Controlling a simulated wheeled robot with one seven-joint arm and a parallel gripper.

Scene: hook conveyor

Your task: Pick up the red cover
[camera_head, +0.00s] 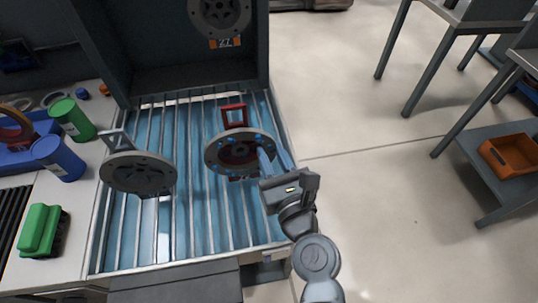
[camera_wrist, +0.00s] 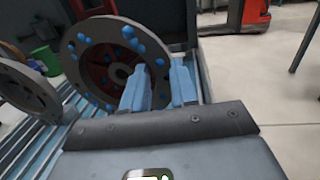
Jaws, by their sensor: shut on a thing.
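The red cover (camera_head: 236,152) is a round disc with a grey rim, a red centre and several blue dots. It is beneath a red hook frame (camera_head: 234,115) over the slatted blue conveyor. In the wrist view the cover (camera_wrist: 103,66) stands tilted and fills the upper left. My gripper (camera_head: 270,157) is at the cover's right edge. Its two blue fingers (camera_wrist: 161,82) are closed on the rim, one on each side. The exact contact is partly hidden by the fingers.
A dark grey disc (camera_head: 138,173) hangs to the left, close to the cover. Another disc (camera_head: 220,14) is at the back. A side counter holds a green can (camera_head: 72,119) and a blue can (camera_head: 57,158). The floor to the right is open, with tables beyond.

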